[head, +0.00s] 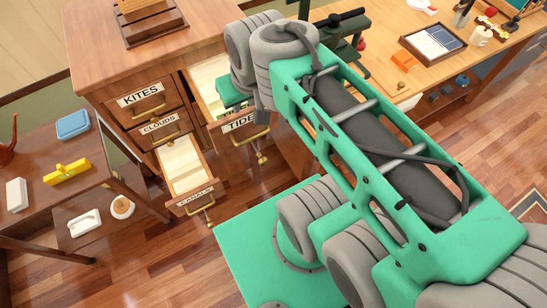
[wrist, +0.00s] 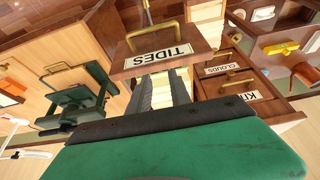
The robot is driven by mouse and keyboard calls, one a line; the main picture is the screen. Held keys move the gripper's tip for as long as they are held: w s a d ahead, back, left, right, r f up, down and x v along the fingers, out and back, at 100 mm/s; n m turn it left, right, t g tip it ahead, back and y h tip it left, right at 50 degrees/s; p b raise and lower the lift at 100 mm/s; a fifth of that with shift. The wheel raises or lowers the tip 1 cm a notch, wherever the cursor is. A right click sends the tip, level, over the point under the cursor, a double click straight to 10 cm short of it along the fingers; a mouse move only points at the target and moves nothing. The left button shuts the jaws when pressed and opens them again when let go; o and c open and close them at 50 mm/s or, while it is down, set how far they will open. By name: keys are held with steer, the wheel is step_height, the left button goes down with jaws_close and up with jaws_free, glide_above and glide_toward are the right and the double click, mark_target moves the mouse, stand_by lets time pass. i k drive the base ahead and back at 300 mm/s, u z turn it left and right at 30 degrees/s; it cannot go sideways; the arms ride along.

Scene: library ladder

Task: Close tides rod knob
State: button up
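The TIDES drawer (head: 236,126) stands open in the wooden cabinet, its white inside showing. Its front also shows upside down in the wrist view (wrist: 127,66), with a brass handle (wrist: 153,35). A brass rod with a knob (head: 262,158) hangs at this drawer's front; in the wrist view the rod (wrist: 147,12) is cut off by the top edge. My gripper (head: 262,117) is by the drawer's front, partly hidden by my arm. In the wrist view its two dark fingers (wrist: 161,78) are apart with nothing visible between them, pointing at the drawer.
The CANALS drawer (head: 188,168) below is also open. The CLOUDS (head: 160,127) and KITES (head: 141,96) drawers look shut. A side table (head: 30,205) stands at left, and a long workbench (head: 385,75) at right. Wooden floor shows in front of the cabinet.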

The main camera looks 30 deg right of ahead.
mark_target(262, 161)
steer(key=z, duration=1.5)
steer(key=k, duration=1.15)
steer(key=u, duration=1.5)
steer(key=i, duration=0.5)
steer(key=z, duration=0.05)
